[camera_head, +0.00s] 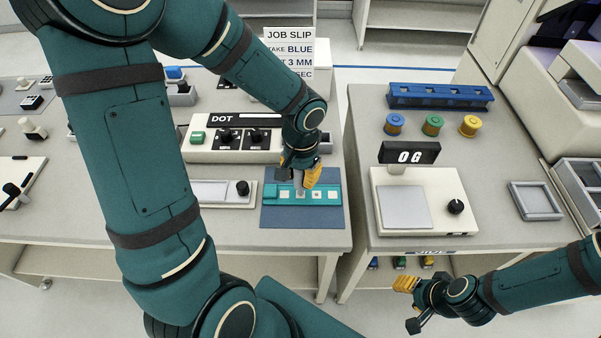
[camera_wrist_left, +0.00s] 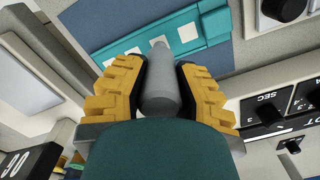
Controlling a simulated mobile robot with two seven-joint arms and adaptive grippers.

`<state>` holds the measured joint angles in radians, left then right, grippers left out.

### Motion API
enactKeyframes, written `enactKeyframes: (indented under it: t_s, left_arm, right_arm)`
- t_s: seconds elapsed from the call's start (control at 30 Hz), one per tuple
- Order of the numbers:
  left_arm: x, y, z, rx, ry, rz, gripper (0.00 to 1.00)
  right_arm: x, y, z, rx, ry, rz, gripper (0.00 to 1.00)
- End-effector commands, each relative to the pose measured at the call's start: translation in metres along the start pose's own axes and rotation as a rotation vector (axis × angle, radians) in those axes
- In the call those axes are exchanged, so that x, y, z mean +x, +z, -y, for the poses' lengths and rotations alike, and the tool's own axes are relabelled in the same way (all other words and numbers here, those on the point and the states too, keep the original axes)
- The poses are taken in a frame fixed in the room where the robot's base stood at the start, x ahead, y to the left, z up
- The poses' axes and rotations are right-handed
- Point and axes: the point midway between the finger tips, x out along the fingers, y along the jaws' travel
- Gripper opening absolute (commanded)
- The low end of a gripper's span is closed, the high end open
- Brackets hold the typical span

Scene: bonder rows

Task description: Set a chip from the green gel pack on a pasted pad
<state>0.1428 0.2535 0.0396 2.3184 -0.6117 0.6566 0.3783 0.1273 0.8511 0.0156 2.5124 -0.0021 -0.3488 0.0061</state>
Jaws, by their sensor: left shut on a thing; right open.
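My left gripper (camera_head: 300,178) is shut on a grey cylindrical tool with a narrowed tip. The tool (camera_wrist_left: 160,88) fills the space between the yellow fingers (camera_wrist_left: 160,92) in the left wrist view. The tool is over a teal carrier (camera_head: 335,194) with a row of pale square pads, on a blue mat (camera_head: 300,219). Whether its tip touches a pad, or bears a chip, I cannot tell. Paste is too small to make out. I cannot pick out a green gel pack. My right gripper (camera_head: 408,304) is open and empty, in front of the right table.
A dispenser box marked DOT (camera_head: 228,154) stands behind the carrier. A scale (camera_head: 440,195) reading 0 G is on the right table, with blue, green and yellow pots (camera_head: 433,125) and a blue rack (camera_head: 440,97) behind. A gap separates the tables.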

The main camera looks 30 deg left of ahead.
Motion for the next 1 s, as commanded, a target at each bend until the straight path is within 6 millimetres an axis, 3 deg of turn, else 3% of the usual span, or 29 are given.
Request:
enactKeyframes:
  t_s: [1.0]
  left_arm:
    - [0.01, 0.0, 0.0, 0.0, 0.0, 0.0, 0.0]
  right_arm:
    - [0.009, 0.001, -0.004, 0.0, 0.0, 0.0, 0.47]
